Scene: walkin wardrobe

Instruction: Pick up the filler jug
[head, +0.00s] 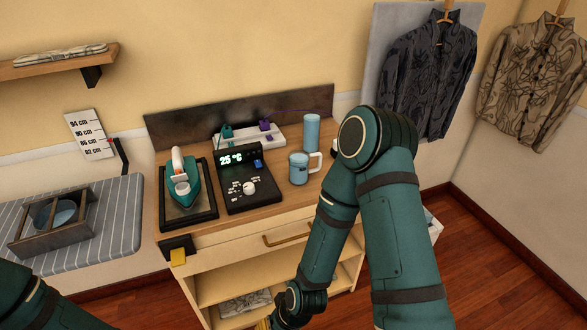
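A light blue jug (299,169) with a white handle on its right side stands upright on the wooden counter, right of the black control panel. A plain blue cylinder (311,131) stands behind it. I take the handled one to be the filler jug. My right arm passes just right of the jug and bends down in front of the counter. Only a small yellow part, perhaps of my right gripper (263,325), shows at the bottom edge, well below the jug; its fingers are cut off. My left arm shows at the bottom left corner, its gripper out of view.
A teal iron (181,182) rests on a dark tray left of the control panel (249,190) reading 25 °C. A white strip with plugs (250,136) lies behind. A striped ironing board (121,220) holds a grey crate (82,229). Shirts (430,78) hang at right.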

